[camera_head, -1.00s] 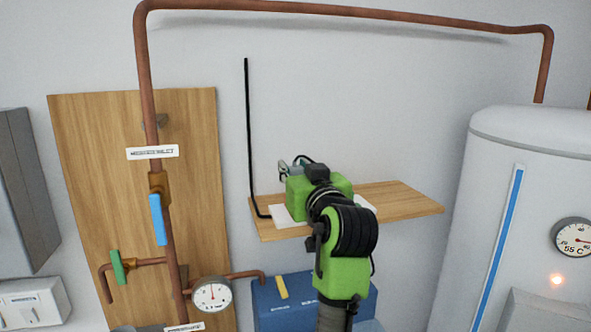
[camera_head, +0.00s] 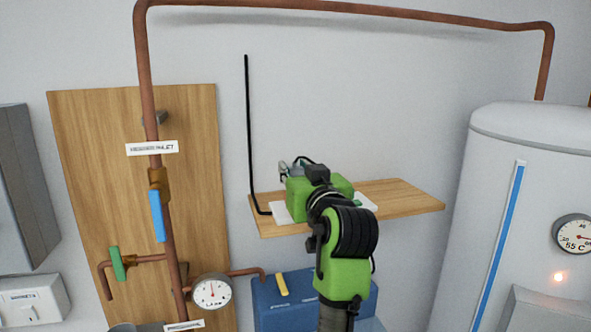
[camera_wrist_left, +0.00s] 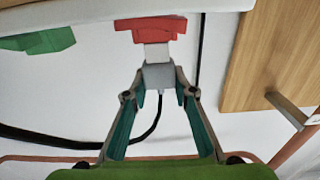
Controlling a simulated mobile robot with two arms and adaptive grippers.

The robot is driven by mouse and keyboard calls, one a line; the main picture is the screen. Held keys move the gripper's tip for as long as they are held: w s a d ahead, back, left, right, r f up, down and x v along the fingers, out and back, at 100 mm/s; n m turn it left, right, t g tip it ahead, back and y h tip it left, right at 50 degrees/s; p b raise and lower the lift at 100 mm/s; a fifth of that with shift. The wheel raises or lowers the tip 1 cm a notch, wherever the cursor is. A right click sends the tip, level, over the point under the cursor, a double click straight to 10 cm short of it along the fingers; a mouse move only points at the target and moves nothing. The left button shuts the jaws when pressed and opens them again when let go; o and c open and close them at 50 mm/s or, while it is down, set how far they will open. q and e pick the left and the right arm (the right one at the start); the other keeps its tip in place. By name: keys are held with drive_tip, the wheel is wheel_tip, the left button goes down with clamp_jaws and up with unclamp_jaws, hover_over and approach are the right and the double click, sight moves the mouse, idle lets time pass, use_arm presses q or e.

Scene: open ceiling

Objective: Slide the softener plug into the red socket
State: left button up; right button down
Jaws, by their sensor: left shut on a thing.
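My left gripper (camera_head: 288,170) reaches over the wooden shelf, and its body hides much of the white base there. In the left wrist view, the two fingers (camera_wrist_left: 158,88) are closed on a grey plug (camera_wrist_left: 157,76). A pale section (camera_wrist_left: 157,53) of the plug points at the red socket (camera_wrist_left: 150,28). The pale section meets the socket's edge in the picture; I cannot tell how deep it sits. A green socket (camera_wrist_left: 42,40) lies to the left of the red one. A black cable (camera_wrist_left: 154,128) hangs behind the fingers. My right gripper is not in view.
The wooden shelf (camera_head: 405,195) has free room at its right. A black cable (camera_head: 249,120) runs down the wall to the shelf. A blue box (camera_head: 270,312) stands below. Copper pipes (camera_head: 150,75) rise at the left, and a white tank (camera_head: 480,210) stands at the right.

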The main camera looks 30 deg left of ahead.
sight(296, 163)
use_arm(q)
drive_tip(key=shift+f+b, duration=0.9)
drive_tip(key=shift+f, duration=0.3)
drive_tip(key=o, duration=1.2)
drive_tip(key=shift+c, duration=0.2)
drive_tip(key=shift+r, duration=0.2)
wheel_tip(296, 163, up, 10)
drive_tip(key=shift+f, duration=0.15)
